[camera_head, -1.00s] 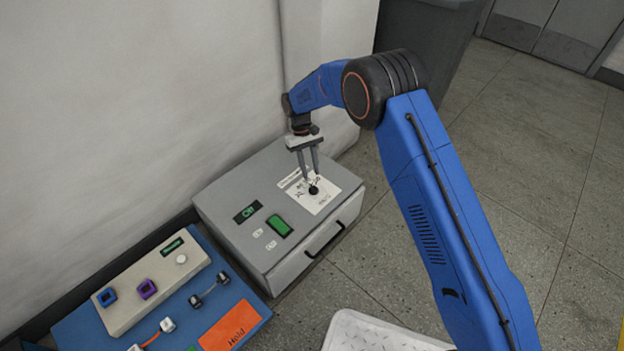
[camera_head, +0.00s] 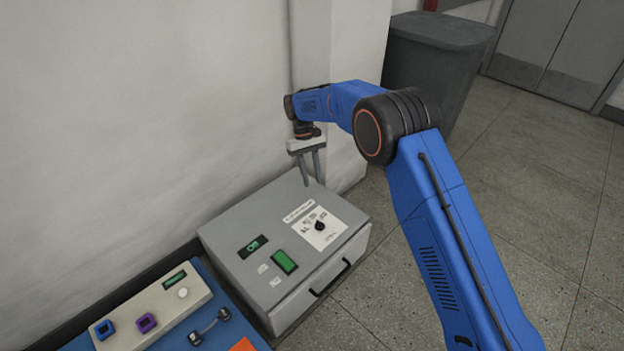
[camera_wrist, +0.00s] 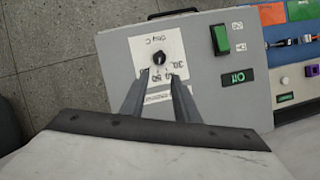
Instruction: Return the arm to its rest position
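My gripper (camera_head: 313,183) hangs fingers-down above the back of a grey control box (camera_head: 228,226), clear of its black knob (camera_head: 320,226). In the wrist view, the two fingertips (camera_wrist: 161,75) are apart with nothing held between them. The knob (camera_wrist: 159,58) shows just beyond the tips, on a white label plate (camera_wrist: 140,48) with numbers. My blue arm reaches in from the lower right, bent at a black elbow joint.
The box has a green switch (camera_head: 284,261), a lit green display (camera_head: 252,246) and a front handle (camera_head: 331,279). A blue board with a beige panel (camera_head: 165,308) lies at lower left. A wall stands behind, a dark bin (camera_head: 437,60) at the back. Floor at right is clear.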

